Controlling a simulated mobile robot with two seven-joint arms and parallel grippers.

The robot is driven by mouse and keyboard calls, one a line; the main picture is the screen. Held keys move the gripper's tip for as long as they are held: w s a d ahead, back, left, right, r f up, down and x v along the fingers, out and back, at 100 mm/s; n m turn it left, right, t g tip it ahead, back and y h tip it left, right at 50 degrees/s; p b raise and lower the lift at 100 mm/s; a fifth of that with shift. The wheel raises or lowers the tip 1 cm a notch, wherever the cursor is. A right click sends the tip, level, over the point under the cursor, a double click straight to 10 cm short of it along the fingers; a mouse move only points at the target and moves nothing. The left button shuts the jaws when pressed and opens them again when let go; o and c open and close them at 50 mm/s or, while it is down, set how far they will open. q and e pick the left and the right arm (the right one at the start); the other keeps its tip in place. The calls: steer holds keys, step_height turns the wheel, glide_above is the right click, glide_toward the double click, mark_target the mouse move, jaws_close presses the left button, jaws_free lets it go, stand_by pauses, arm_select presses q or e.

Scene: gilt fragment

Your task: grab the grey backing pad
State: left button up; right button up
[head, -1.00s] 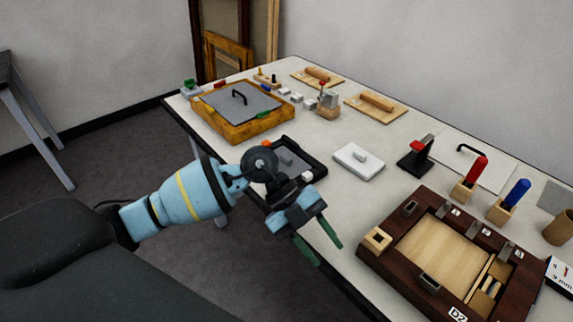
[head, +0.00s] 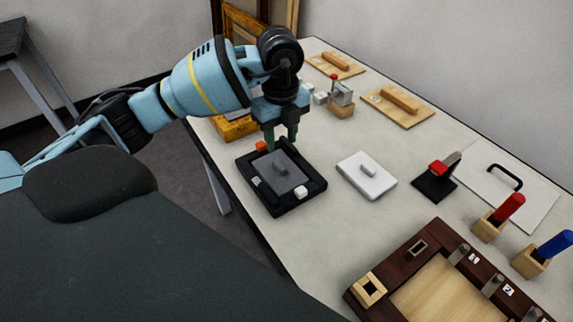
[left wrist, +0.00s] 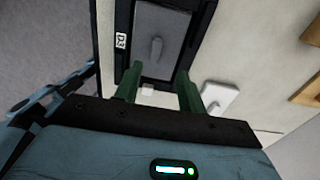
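The grey backing pad (head: 287,179) lies flat in a black tray (head: 308,199) near the table's left edge. It has a small raised grip and shows in the left wrist view (left wrist: 175,24) beyond the fingertips. My left gripper (head: 281,140) points down above the far end of the tray. Its green fingers are apart with nothing held between them, as the left wrist view (left wrist: 160,88) also shows. The fingers hide part of the tray's far side. My right gripper is in neither view.
A white block with a grip (head: 366,176) lies just right of the tray. A black stand with a red part (head: 437,178) is farther right. A dark wooden frame box (head: 409,251) is at the front right. Bare tabletop (head: 290,235) lies before the tray.

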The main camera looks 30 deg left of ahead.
mark_target(279, 165)
arm_select(q)
steer(key=shift+s+f, duration=0.45)
steer(key=shift+f, duration=0.35)
steer(key=shift+w+f, duration=0.1)
steer(key=shift+f, duration=0.25)
steer(key=shift+w+f, duration=0.1)
steer(key=shift+f, duration=0.45)
step_height(279, 165, down, 4)
steer(key=shift+a+f, duration=0.15)
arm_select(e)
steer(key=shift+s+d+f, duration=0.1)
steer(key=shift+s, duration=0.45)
arm_select(q)
jaws_close()
